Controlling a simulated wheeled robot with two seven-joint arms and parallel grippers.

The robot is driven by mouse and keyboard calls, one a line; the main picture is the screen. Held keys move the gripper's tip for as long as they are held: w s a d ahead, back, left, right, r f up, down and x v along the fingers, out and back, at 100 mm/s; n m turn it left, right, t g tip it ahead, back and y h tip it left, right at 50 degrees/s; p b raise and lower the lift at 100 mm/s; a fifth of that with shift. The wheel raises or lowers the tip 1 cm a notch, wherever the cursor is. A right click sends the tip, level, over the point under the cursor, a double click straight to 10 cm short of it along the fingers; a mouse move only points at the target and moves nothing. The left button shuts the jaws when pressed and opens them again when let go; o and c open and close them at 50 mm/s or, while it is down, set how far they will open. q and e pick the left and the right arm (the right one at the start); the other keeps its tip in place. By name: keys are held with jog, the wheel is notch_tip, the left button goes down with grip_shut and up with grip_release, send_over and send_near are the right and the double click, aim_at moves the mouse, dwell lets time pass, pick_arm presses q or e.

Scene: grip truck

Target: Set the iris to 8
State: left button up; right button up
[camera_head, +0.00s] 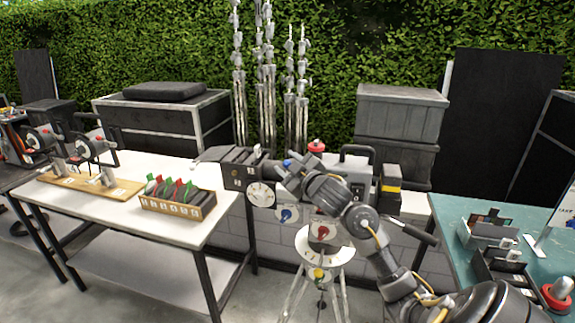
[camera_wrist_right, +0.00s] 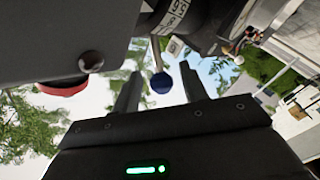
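The film camera (camera_head: 357,178) stands on a tripod (camera_head: 316,292) in the middle of the head view. The right wrist view shows its lens ring with number labels (camera_wrist_right: 173,14), turned sideways and partly cut off. A thin lever with a blue ball (camera_wrist_right: 161,83) hangs beside the labels; the blue ball also shows in the head view (camera_head: 288,163). My right gripper (camera_head: 287,176) is at the lens. Its fingers (camera_wrist_right: 160,88) are open, one on each side of the blue ball, with visible gaps. The iris setting is too small to read. My left gripper is out of view.
A white table (camera_head: 150,170) at left holds a wooden filter box (camera_head: 178,207) and a board with mounted devices (camera_head: 92,185). A teal table (camera_head: 460,215) at right holds dark trays. Blue (camera_head: 287,215) and red (camera_head: 322,232) knobs sit below the camera.

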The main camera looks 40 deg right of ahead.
jog(key=shift+s, duration=0.1)
jog(key=shift+s+a+f, duration=0.1)
jog(key=shift+s, duration=0.15)
jog(key=s+a+b, duration=0.1)
jog(key=s, duration=0.9)
jog(key=shift+a, duration=0.2)
